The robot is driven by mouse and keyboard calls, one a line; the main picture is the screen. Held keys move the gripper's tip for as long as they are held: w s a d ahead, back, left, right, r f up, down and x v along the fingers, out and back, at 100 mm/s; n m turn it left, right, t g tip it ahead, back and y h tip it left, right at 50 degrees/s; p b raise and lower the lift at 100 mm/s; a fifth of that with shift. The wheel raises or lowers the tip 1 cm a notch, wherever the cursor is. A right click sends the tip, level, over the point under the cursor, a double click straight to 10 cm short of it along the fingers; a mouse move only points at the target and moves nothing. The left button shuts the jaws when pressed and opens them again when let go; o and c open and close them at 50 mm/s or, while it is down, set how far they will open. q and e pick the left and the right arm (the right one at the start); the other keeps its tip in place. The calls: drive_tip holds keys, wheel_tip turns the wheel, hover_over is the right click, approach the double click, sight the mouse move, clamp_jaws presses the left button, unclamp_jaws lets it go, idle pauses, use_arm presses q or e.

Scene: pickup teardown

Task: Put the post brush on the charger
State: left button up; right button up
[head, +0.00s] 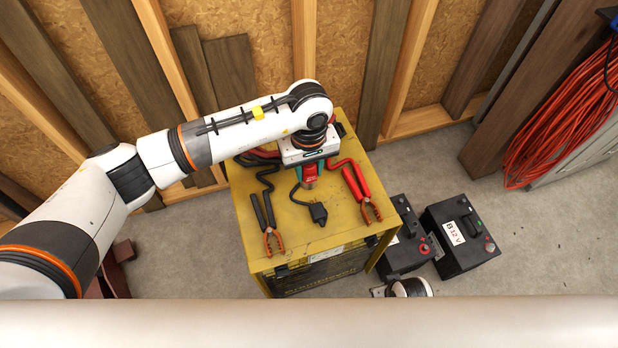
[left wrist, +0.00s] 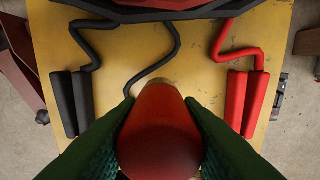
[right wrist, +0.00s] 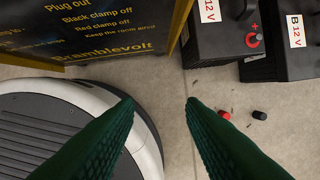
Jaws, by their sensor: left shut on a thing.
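The post brush (head: 309,170) has a red body with a small greyish end. My left gripper (head: 310,178) is shut on it, pointing down over the top of the yellow charger (head: 286,234). In the left wrist view the brush (left wrist: 160,130) fills the space between the dark green fingers. I cannot tell whether its lower end touches the charger top. My right gripper (right wrist: 161,102) is open with nothing between its fingers, low over the floor in front of the charger's lettered face.
A black-cable clamp (head: 270,238), a red-cable clamp (head: 368,206) and a black plug (head: 318,212) lie on the charger top. Two black batteries (head: 462,250) stand at its right. A red cap (right wrist: 224,115) and a black cap (right wrist: 259,115) lie on the floor.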

sight(309, 178)
use_arm(q)
wheel_tip(309, 178, down, 3)
drive_tip(key=shift+f, duration=0.3)
use_arm(e)
drive_tip(key=shift+w+r, duration=0.3)
drive_tip(key=shift+r, duration=0.25)
use_arm(q)
drive_tip(key=shift+f+b, duration=0.15)
drive_tip(key=shift+b, duration=0.2)
drive_tip(key=o, duration=0.9)
drive_tip(key=shift+o, duration=0.4)
use_arm(e)
drive_tip(key=shift+s+a+r, duration=0.1)
drive_tip(key=shift+r, duration=0.45)
